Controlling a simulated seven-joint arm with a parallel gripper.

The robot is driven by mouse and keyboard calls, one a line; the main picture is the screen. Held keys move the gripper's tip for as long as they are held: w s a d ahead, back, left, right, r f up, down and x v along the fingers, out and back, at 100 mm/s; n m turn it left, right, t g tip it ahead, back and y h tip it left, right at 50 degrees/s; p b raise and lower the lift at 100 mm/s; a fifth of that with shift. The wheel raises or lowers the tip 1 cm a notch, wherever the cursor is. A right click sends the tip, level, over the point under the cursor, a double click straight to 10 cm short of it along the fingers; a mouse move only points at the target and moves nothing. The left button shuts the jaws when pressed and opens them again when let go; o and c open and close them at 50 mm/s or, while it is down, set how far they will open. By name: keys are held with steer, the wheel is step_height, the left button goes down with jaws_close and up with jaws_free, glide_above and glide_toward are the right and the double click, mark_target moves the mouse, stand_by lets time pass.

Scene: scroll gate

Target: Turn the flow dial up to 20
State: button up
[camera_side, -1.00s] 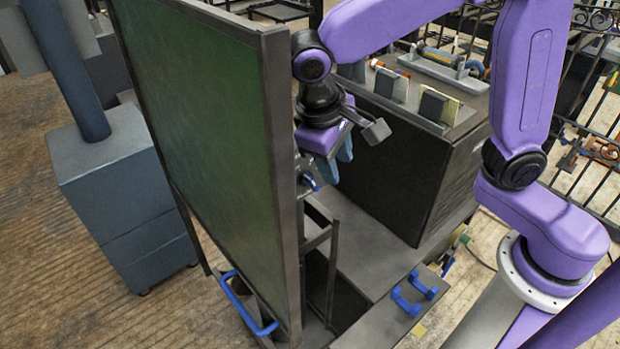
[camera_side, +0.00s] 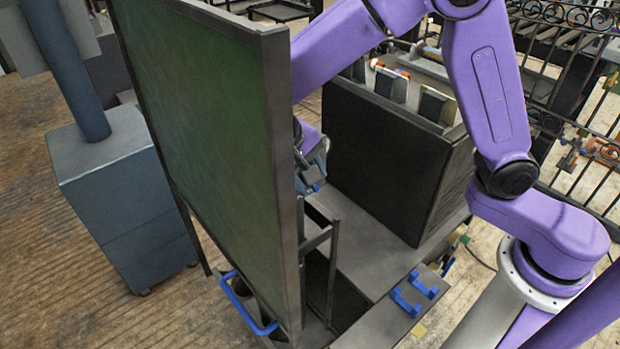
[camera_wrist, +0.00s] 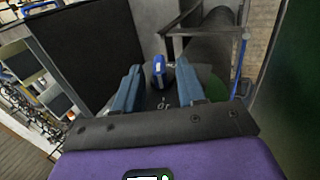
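In the wrist view a small blue knob (camera_wrist: 159,68) with a pale mark lies between and just beyond my fingertips. It appears to be the flow dial's handle. A grey rounded face with a green patch (camera_wrist: 216,88) shows behind the fingers. I cannot read a number or a pointer. My gripper (camera_wrist: 158,86) is open, with one blue-grey finger on each side of the knob. Whether either finger touches it is unclear. In the side view my gripper is mostly hidden behind the green panel; only a bit near its right edge shows.
A tall green panel (camera_side: 200,130) stands close beside my gripper. A large dark box (camera_side: 385,150) is on the other side. A dark frame and rail (camera_side: 322,240) are below. Blue handles (camera_side: 408,302) sit on a low box in front.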

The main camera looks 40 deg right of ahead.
steer(key=shift+x, duration=0.8)
jaws_close()
steer(key=shift+r+y, duration=0.1)
steer(key=shift+y, duration=0.2)
steer(key=y, duration=0.4)
steer(key=shift+d, duration=0.35)
steer(key=shift+d+y, duration=0.2)
steer(key=shift+y, duration=2.5)
